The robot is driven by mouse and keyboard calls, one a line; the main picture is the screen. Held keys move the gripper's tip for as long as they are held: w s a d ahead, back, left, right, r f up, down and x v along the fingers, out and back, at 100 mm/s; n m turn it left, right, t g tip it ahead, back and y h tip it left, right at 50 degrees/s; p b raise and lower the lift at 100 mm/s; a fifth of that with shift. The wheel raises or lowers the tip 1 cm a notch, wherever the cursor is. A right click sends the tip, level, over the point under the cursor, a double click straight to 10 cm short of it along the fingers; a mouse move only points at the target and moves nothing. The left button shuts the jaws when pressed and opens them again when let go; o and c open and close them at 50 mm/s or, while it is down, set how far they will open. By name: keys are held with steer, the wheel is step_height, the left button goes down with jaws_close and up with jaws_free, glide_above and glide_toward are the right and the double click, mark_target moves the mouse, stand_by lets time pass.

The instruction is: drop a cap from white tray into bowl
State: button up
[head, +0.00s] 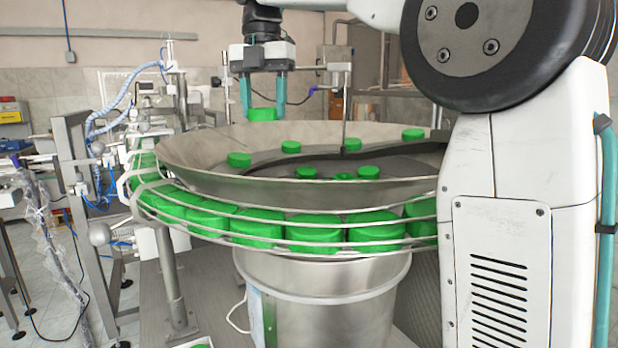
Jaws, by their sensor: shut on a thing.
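My gripper (263,95) hangs above the far left part of the metal bowl (210,158), with its teal fingers pointing down. It is shut on a green cap (262,114), held between the fingertips over the bowl's back rim. Several other green caps lie in the bowl, such as one near its left side (239,160) and one at the back right (413,134). At the bottom edge of the head view, part of a white tray (178,346) shows with a bit of green in it; the rest is cut off.
A railed track with several large green caps (257,229) curves around the bowl's front. A thin vertical rod (345,112) stands over the bowl's middle. Metal frames and blue hoses (92,130) crowd the left. My own arm covers the right side.

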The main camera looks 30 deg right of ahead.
steer(key=shift+f, duration=1.95)
steer(key=o, duration=1)
steer(key=shift+d, duration=0.1)
step_height(320, 180, up, 8)
steer(key=shift+f, duration=0.1)
